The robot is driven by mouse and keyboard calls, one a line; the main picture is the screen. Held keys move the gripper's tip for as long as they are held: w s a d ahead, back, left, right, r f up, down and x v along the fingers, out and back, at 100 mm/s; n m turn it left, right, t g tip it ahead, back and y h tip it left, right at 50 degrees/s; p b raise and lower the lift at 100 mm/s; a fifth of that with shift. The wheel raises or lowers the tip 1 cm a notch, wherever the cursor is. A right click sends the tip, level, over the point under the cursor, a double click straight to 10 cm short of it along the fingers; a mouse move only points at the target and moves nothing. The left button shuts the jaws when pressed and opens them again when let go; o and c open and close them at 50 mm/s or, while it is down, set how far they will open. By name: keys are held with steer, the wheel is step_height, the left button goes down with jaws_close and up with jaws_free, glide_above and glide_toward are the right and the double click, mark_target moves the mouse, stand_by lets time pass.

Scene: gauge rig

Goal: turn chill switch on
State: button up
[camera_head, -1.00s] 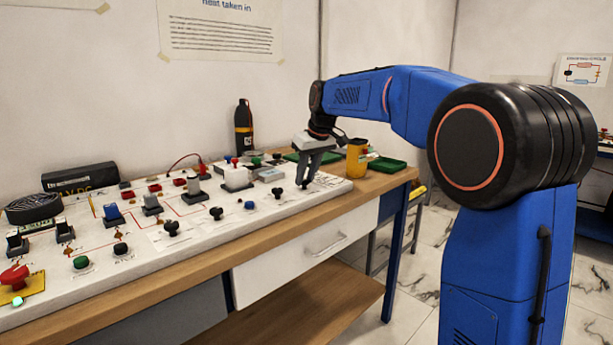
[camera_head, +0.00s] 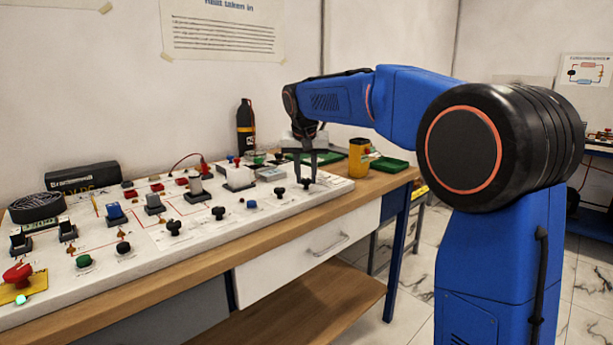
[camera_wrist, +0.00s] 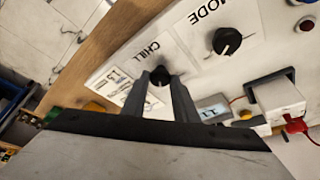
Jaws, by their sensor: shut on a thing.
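The chill switch is a black rotary knob (camera_wrist: 159,77) on the white panel, with the word CHILL printed beside it in the wrist view. My gripper (camera_wrist: 160,85) has one finger on each side of this knob and is shut on it. In the head view my gripper (camera_head: 306,180) points straight down at the right end of the panel (camera_head: 270,222), and the knob (camera_head: 306,184) shows between its fingertips. The exact angle of the knob's pointer is hard to read.
A black MODE knob (camera_wrist: 227,41) sits beside the chill knob. A white block switch (camera_wrist: 279,97) with a red lead is close by. A yellow cup (camera_head: 358,158) and green trays (camera_head: 389,164) stand right of the panel. Several more knobs line the panel's front.

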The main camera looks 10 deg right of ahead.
stand_by(0.3)
steer(key=o, duration=1.1)
steer(key=shift+c, duration=0.2)
steer(key=v, duration=1.7)
steer(key=shift+r, duration=0.25)
steer(key=shift+a, duration=0.1)
